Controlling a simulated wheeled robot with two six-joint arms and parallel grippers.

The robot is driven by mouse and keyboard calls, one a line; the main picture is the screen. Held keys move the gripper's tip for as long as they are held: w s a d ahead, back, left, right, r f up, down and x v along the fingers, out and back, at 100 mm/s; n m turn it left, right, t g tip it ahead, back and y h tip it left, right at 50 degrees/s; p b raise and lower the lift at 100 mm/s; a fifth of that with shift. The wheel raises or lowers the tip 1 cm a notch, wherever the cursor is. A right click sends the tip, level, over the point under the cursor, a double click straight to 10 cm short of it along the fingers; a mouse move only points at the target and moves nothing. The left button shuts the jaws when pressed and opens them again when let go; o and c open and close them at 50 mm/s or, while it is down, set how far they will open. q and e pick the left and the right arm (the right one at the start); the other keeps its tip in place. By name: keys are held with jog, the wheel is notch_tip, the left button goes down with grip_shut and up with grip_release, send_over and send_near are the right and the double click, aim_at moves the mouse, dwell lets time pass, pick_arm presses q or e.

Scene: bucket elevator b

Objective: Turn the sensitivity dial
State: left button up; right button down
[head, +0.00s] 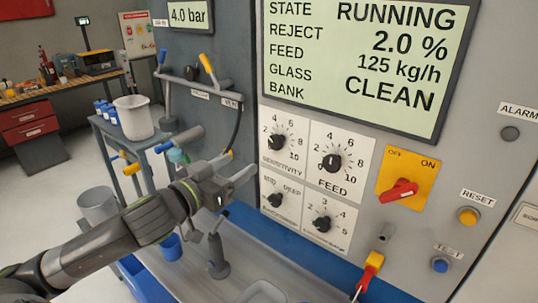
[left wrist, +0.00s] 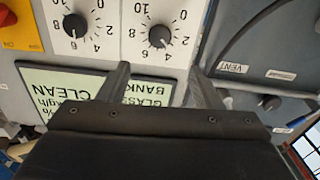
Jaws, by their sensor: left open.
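The sensitivity dial (head: 276,141) is a black round knob on a white plate marked up to 10, at the upper left of a group of dials under the screen. In the left wrist view, which is upside down, the same dial (left wrist: 159,36) lies ahead, between the lines of my two fingers. Its exact setting is too small to read. My left gripper (head: 240,166) is open and empty, to the left of and slightly below the dial, apart from it. Its two fingers also show in the left wrist view (left wrist: 160,77). My right gripper is not in view.
The feed dial (head: 332,162) is right of the sensitivity dial, with two more dials below. A red switch (head: 400,191) sits on a yellow plate. The screen (head: 365,60) reads RUNNING, 2.0 %. A yellow-tipped lever (head: 208,68) and hose are left of the panel.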

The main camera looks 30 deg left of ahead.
aim_at(274, 142)
pick_arm(q)
jog(key=w+b, duration=0.2)
jog(key=w, duration=0.1)
jog(key=w+d+b, duration=0.1)
jog(key=w+b, duration=0.1)
jog(key=w, duration=0.2)
jog(key=w+d+b, duration=0.1)
jog(key=w+b, duration=0.1)
jog(key=w, duration=0.1)
jog(key=shift+w+f, duration=0.1)
jog(key=shift+w, duration=0.2)
jog(key=shift+w+d, duration=0.1)
jog(key=shift+w, duration=0.5)
jog(key=c, duration=1)
